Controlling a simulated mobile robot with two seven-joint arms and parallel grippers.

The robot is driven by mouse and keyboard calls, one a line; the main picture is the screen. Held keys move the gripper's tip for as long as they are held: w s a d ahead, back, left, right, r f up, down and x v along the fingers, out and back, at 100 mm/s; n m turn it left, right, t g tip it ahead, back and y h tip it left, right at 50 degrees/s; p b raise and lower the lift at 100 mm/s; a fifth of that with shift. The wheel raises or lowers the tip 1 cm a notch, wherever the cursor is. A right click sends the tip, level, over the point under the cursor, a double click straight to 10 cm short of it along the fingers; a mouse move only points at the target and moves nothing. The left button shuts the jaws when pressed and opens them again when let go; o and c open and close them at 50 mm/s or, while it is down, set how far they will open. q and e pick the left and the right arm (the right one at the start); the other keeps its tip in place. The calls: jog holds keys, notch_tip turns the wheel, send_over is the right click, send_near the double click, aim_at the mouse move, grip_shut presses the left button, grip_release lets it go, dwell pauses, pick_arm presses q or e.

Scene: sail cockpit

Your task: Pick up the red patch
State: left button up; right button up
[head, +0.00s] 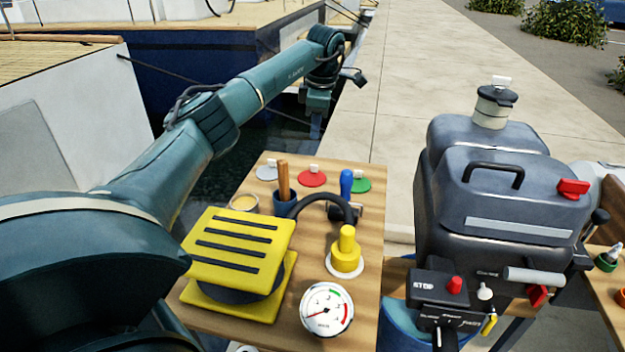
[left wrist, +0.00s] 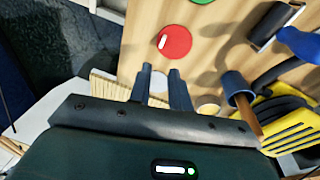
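The red patch (head: 312,180) is a flat round disc with a small white tab, lying near the far edge of the wooden table. It also shows in the left wrist view (left wrist: 178,46), just beyond my fingertips. My left gripper (head: 316,128) hangs beyond the table's far edge, above and apart from the patch. In the left wrist view its two fingers (left wrist: 160,70) stand apart with nothing held between them. A pale grey patch (head: 267,173) lies left of the red one, and a green patch (head: 361,185) lies right of it. My right gripper is not in view.
The wooden table (head: 290,240) also holds a blue cup (head: 286,207) with a wooden handle, a blue-handled roller (head: 347,185), a yellow pump (head: 230,255), a yellow knob (head: 346,255) and a gauge (head: 327,310). A grey outboard motor (head: 500,190) stands to the right.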

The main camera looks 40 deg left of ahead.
aim_at(313, 165)
pick_arm(q)
jog(key=f, duration=0.3)
jog(key=a+f, duration=0.1)
jog(key=f, duration=0.7)
jog(key=shift+w+a+f+b, duration=0.1)
jog(key=shift+w+a+b, duration=0.15)
jog(key=shift+b, duration=0.15)
grip_shut()
jog(key=shift+d, duration=0.1)
